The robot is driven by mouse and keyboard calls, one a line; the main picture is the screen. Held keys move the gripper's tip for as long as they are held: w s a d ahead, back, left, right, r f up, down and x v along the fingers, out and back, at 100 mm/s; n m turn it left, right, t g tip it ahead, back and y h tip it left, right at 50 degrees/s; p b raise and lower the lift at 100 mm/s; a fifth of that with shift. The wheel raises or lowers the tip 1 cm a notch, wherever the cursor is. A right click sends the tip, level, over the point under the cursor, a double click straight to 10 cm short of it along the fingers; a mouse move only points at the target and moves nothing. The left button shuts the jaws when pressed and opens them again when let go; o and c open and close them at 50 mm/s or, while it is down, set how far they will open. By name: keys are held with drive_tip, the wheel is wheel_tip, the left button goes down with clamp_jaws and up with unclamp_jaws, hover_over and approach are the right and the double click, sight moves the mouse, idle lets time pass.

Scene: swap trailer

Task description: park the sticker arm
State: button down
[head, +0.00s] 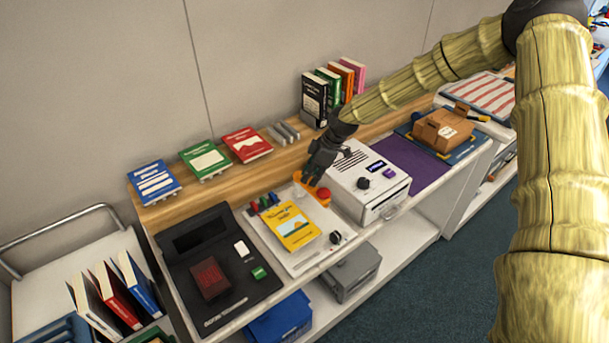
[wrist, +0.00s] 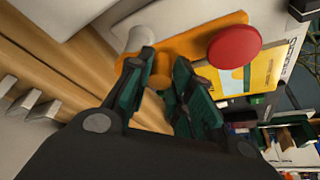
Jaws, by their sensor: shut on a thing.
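The sticker arm (wrist: 195,40) is an orange bar with a big red disc (wrist: 233,48) at one end and a pale grey post (wrist: 141,39) near the other. In the head view its orange part (head: 298,177) shows beside the white machine, with the red disc (head: 323,193) towards the yellow book. My gripper (head: 311,180) reaches down onto it from above. In the wrist view the green-padded fingers (wrist: 161,84) are shut around an orange peg (wrist: 160,80) of the arm. The fingers partly hide the peg and the bar.
A yellow book (head: 292,227) lies on a pale board just in front. The white machine (head: 370,182) stands close on the right. A black station (head: 215,268) is at left. Upright books (head: 314,96) stand behind. Purple mat (head: 412,160) is mostly clear.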

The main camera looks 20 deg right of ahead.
drive_tip(key=shift+d, duration=0.1)
drive_tip(key=c, duration=1.2)
unclamp_jaws()
drive_tip(key=shift+c, duration=0.2)
drive_tip(key=shift+r, duration=0.1)
drive_tip(key=v, duration=1.1)
drive_tip(key=shift+d+r, duration=0.2)
drive_tip(key=shift+r, duration=0.15)
